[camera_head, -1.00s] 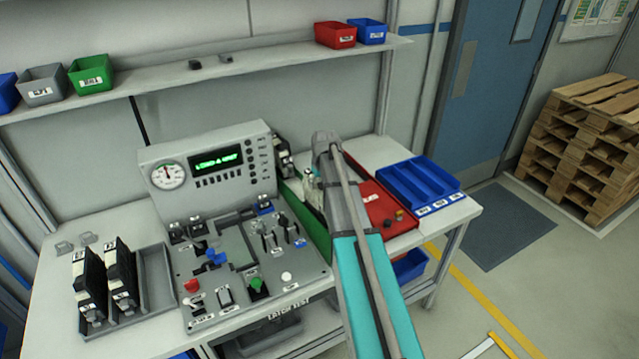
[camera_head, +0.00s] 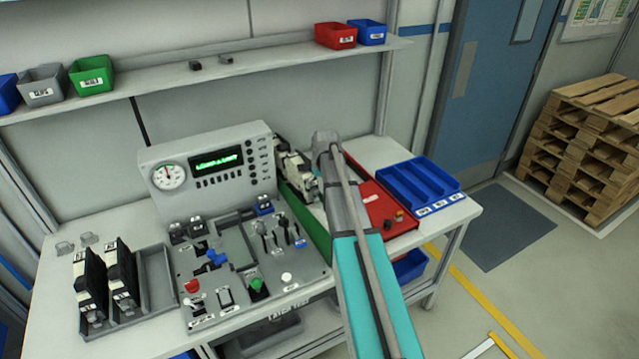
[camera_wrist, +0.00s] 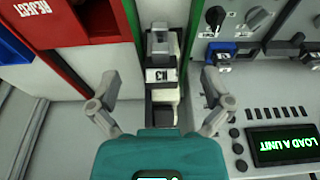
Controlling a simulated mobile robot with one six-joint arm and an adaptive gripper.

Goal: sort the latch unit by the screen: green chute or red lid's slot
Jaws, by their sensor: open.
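My gripper (camera_wrist: 160,88) is open, with one finger on each side of the unit and gaps between. The screen (camera_wrist: 284,144) reads "LOAD A UNIT".
Two black units (camera_head: 91,287) stand in a grey tray (camera_head: 160,290) at the left. The test panel (camera_head: 240,285) has levers and buttons. A blue divided tray (camera_head: 420,185) sits at the bench's right end. A shelf (camera_head: 250,62) with bins spans behind.

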